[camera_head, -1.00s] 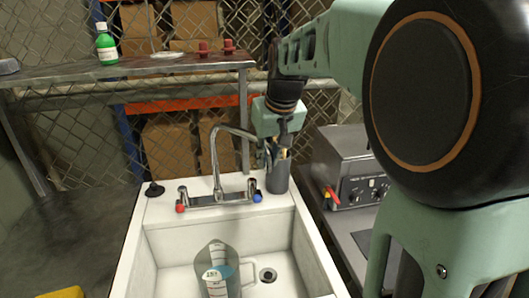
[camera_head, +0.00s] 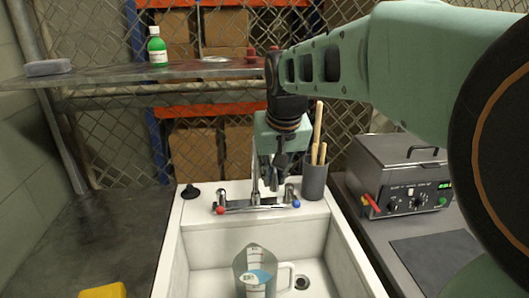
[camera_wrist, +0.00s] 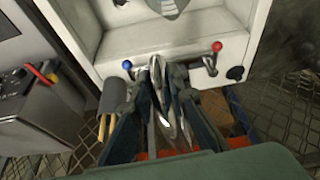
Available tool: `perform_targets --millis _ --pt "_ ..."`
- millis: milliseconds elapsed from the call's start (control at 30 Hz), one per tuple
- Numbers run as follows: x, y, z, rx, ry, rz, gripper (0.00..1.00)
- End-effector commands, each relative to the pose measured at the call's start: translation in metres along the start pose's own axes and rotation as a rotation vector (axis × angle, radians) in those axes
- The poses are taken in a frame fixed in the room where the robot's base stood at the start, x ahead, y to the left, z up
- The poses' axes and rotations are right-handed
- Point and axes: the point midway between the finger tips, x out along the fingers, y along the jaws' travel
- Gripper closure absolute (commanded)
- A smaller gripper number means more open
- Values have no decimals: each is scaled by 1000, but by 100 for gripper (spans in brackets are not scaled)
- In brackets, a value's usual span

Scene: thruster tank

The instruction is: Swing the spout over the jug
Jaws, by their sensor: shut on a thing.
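The chrome spout (camera_head: 255,178) rises from the middle of the sink's faucet (camera_head: 240,205). It is seen nearly edge-on, and its upper part is partly hidden by my gripper. My gripper (camera_head: 272,182) hangs fingers-down at the spout, shut on it. In the wrist view the spout (camera_wrist: 158,75) runs between the fingers of my gripper (camera_wrist: 168,105).
A grey cup (camera_head: 315,182) with wooden sticks stands close right of my gripper. A metal bath unit (camera_head: 405,175) stands right of the sink (camera_head: 178,250). A shelf (camera_head: 110,76) with a green bottle (camera_head: 157,50) is behind. A black stopper (camera_head: 190,191) sits at the left rim.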

Motion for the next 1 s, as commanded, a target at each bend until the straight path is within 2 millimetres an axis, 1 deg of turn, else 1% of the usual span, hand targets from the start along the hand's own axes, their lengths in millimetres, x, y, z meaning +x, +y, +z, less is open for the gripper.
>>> perform_targets --millis 33,100,300,800,833,967,1000 --pt "-2 -7 -2 -3 8 -3 100" --pt "-2 -13 -2 -4 8 -3 100" --pt "-2 -23 -2 -2 7 -1 100" --pt "-2 -26 -2 -4 5 0 100" --pt "-2 -26 -2 -4 5 0 82" --pt "-2 -26 -2 -3 3 0 68" --pt "-1 -25 -1 -2 3 1 67"
